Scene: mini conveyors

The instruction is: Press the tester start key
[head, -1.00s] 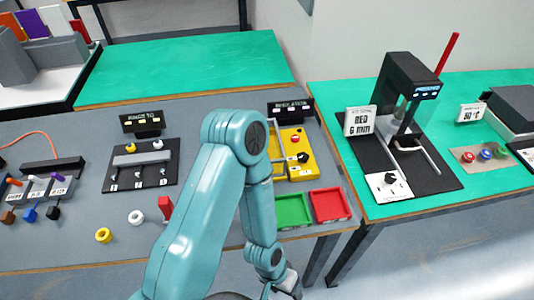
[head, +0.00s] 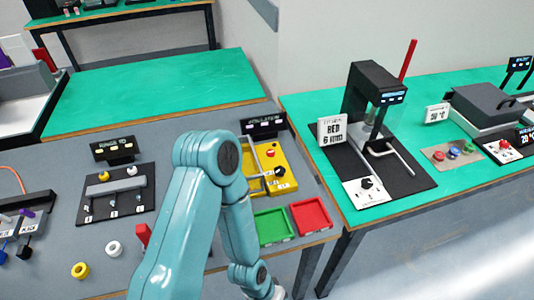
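A yellow tester (head: 288,162) stands on the grey table behind my arm, with a dark sign (head: 264,124) at its back whose small lettering I cannot read surely. A red button (head: 270,152) and a black knob (head: 279,172) show on it. My arm hides its left part, and I cannot tell which part is the start key. The one arm in view, which I take as my left, bends over the grey table. Its gripper (head: 266,291) is at the bottom edge, mostly cut off, in front of and below the tester, apart from it. My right gripper is out of view.
A green tray (head: 274,226) and a red tray (head: 310,217) lie in front of the tester. A black machine (head: 362,95) stands on the right green table.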

